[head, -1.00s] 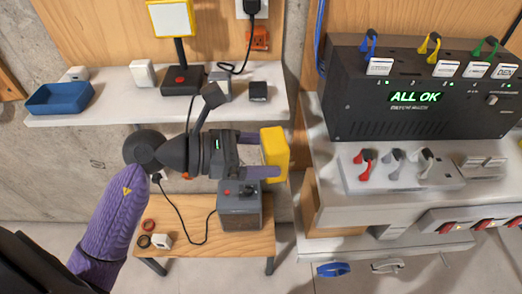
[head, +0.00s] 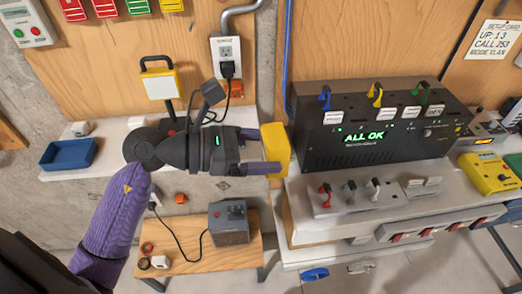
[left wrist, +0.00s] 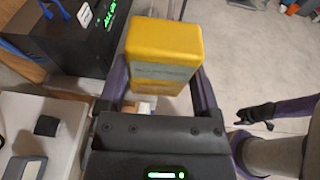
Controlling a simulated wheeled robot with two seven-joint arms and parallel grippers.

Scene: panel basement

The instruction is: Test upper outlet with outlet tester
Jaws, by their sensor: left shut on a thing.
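My left gripper (head: 262,154) is shut on a yellow block-shaped device with a grey label, the outlet tester (head: 275,148). The tester also shows between the fingers in the left wrist view (left wrist: 162,52). It is held in the air in front of the shelf, left of the black analyzer. The wall outlet (head: 228,58) is above the gripper in the head view. Its upper socket (head: 227,48) is free, and a black plug (head: 227,70) sits in its lower socket. My right gripper does not show in the head view; a dark gripper (left wrist: 255,117) shows at the right of the left wrist view, its jaws unclear.
A black analyzer (head: 330,150) reading ALL OK stands on the right bench. A lamp (head: 160,85) and a blue tray (head: 68,154) are on the left shelf. A grey box (head: 228,222) sits on a low wooden table (head: 195,258). A grey conduit rises above the outlet.

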